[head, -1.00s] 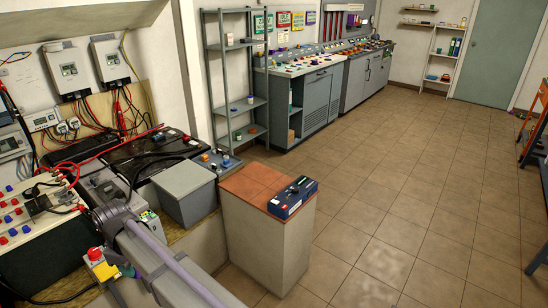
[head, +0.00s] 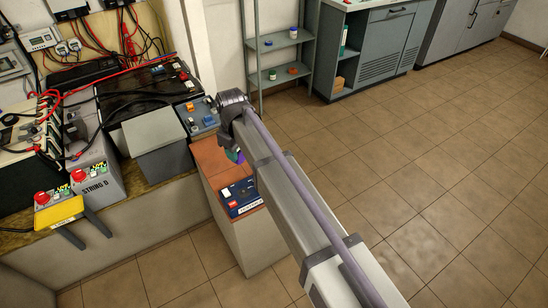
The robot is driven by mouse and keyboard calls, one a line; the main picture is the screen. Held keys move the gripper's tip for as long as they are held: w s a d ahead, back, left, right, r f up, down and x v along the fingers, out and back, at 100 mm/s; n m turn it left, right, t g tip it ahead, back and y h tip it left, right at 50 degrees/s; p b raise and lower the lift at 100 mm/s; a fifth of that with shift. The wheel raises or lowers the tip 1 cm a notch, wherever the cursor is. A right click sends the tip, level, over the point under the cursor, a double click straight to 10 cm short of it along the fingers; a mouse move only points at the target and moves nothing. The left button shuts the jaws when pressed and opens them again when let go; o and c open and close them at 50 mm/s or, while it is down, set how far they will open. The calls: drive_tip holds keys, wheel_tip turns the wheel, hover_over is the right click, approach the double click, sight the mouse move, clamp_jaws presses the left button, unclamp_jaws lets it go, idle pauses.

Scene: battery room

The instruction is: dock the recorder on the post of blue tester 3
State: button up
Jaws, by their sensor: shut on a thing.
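A blue tester (head: 240,197) lies on the reddish-brown top of a pale pedestal, with a red and white panel and a label too small to read surely. My arm crosses the picture from the lower right, and its wrist joint is above the back of the pedestal. My gripper's jaws are hidden behind the arm. A small purple and green part (head: 235,156) shows at the arm's left edge, just behind the tester; I cannot tell whether it is the recorder. The post is not distinguishable.
The bench at left holds a grey box (head: 155,141), a black battery, and a unit marked STRING D (head: 96,180). A yellow-topped object (head: 58,212) with two dark prongs is at the bench front. A shelf rack (head: 280,45) stands behind. The tiled floor at right is clear.

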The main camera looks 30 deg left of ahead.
drive_tip(key=b, duration=1)
hover_over(243, 191)
wheel_tip(243, 191, down, 10)
drive_tip(key=shift+s+f, duration=0.1)
drive_tip(key=shift+f, duration=0.05)
wheel_tip(243, 191, down, 5)
drive_tip(key=b, duration=0.4)
drive_tip(key=shift+d, duration=0.1)
drive_tip(key=shift+f+b, duration=0.65)
drive_tip(key=shift+b, duration=0.25)
drive_tip(key=o, duration=0.6)
drive_tip(key=shift+c, duration=0.2)
drive_tip(key=shift+o, duration=1)
drive_tip(key=shift+r, duration=0.1)
